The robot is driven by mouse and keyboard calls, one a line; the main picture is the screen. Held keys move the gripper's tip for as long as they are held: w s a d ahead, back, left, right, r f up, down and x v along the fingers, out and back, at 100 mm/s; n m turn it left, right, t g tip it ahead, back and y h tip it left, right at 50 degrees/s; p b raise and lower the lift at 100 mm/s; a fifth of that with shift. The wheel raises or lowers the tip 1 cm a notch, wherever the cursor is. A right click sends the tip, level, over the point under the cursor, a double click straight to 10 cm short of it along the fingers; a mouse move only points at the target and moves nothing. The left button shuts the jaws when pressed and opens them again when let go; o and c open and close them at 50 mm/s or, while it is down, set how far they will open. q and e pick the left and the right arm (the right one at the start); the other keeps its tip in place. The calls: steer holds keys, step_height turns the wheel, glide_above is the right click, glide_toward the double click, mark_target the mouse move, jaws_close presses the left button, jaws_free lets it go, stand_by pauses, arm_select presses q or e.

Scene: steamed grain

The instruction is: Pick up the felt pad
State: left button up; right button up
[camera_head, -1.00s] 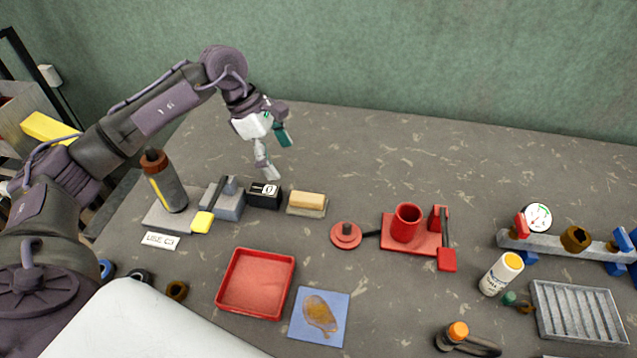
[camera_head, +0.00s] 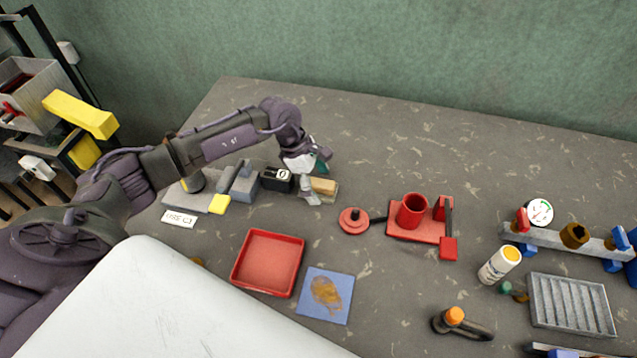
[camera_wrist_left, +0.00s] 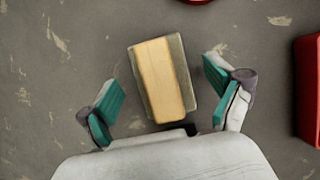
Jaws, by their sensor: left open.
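The felt pad looks like a tan block (camera_head: 325,186) on a thin grey base (camera_head: 331,198), near the middle left of the table. My left gripper (camera_head: 314,181) is open and low over it, hiding part of its left side. In the left wrist view the pad (camera_wrist_left: 160,80) lies slightly tilted between the two spread green-padded fingers (camera_wrist_left: 158,100), with a gap on each side. The fingers do not touch it. My right gripper is not in view.
A black box (camera_head: 277,180) stands close left of the pad. A red round piece (camera_head: 353,221) and a red stand with a cup (camera_head: 412,211) are to the right. A red tray (camera_head: 268,263) and a blue sheet with a brown stain (camera_head: 312,305) lie in front. The table behind is clear.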

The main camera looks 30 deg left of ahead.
mark_target(324, 183)
arm_select(q)
steer(key=shift+f, duration=0.2)
steer(key=shift+r, duration=0.1)
steer(key=c, duration=1.3)
steer(key=shift+r+b, duration=0.3)
steer(key=shift+r, duration=0.2)
step_height(324, 183, up, 3)
steer(key=shift+f+b, duration=0.2)
steer(key=shift+b, duration=0.4)
steer(key=s+d+r+b, duration=0.1)
steer(key=d+r, duration=0.1)
steer(key=d, duration=0.1)
steer(key=s+d+r+b, duration=0.1)
steer(key=s+d+r, duration=0.1)
steer(key=d+r, duration=0.1)
steer(key=s+d+r+b, duration=0.1)
steer(key=d+r, duration=0.1)
steer(key=d, duration=0.2)
steer(key=shift+s+d+r, duration=0.2)
steer(key=shift+s+d, duration=0.15)
steer(key=shift+d, duration=0.05)
